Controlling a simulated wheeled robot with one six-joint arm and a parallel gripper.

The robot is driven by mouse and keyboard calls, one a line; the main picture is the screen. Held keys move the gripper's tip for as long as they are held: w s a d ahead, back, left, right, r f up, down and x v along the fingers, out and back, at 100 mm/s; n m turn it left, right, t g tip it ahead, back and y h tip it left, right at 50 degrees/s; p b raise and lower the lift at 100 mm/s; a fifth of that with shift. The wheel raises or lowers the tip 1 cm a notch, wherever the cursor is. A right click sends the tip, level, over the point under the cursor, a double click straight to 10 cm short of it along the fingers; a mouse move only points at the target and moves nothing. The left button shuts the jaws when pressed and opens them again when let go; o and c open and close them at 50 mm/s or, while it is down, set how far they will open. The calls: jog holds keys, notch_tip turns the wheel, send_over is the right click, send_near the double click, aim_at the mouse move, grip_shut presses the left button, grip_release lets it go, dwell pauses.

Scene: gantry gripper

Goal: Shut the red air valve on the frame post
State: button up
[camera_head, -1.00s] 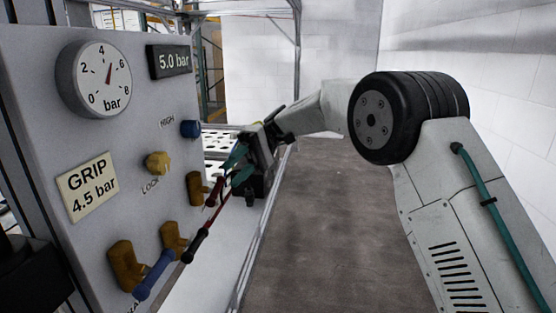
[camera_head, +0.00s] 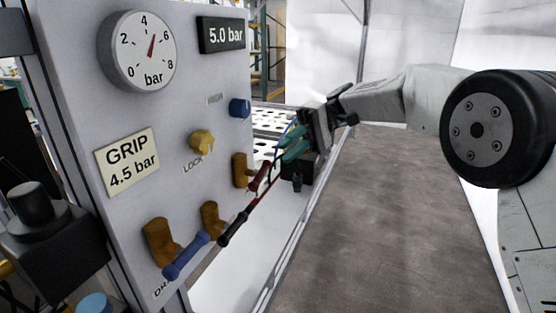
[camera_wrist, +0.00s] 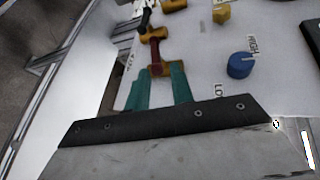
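The red valve lever (camera_head: 259,178) sits on a brass valve body (camera_head: 239,170) at the lower right of the grey panel (camera_head: 180,110). It slants up and right toward my gripper (camera_head: 292,150), whose teal fingers are just above and right of its end. In the wrist view the red lever (camera_wrist: 154,53) lies just ahead of the gap between the fingertips of my gripper (camera_wrist: 158,74). The fingers are apart. I cannot tell whether either one touches the lever.
A black lever (camera_head: 233,228) and a blue lever (camera_head: 186,256) sit lower left. Above are a yellow LOCK knob (camera_head: 201,141), a blue knob (camera_head: 239,107), a gauge (camera_head: 138,51) and a 5.0 bar display (camera_head: 221,35). Open floor (camera_head: 390,220) lies right.

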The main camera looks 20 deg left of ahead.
aim_at(261, 178)
jog(key=s+f+y, duration=0.1)
jog(key=y, duration=0.1)
jog(key=s+d+f+m+t+y, duration=0.1)
jog(key=s+y, duration=0.1)
jog(key=y, duration=0.1)
jog(key=s+f+y, duration=0.1)
jog(key=s+y, duration=0.1)
jog(key=y, duration=0.1)
jog(key=shift+s+d+f+m, duration=0.1)
jog(key=shift+d+f+m, duration=0.1)
jog(key=shift+d+m, duration=0.1)
jog(key=x, duration=0.7)
jog(key=shift+a+f+t, duration=0.3)
jog(key=shift+a+t, duration=0.1)
jog(key=shift+a, duration=0.25)
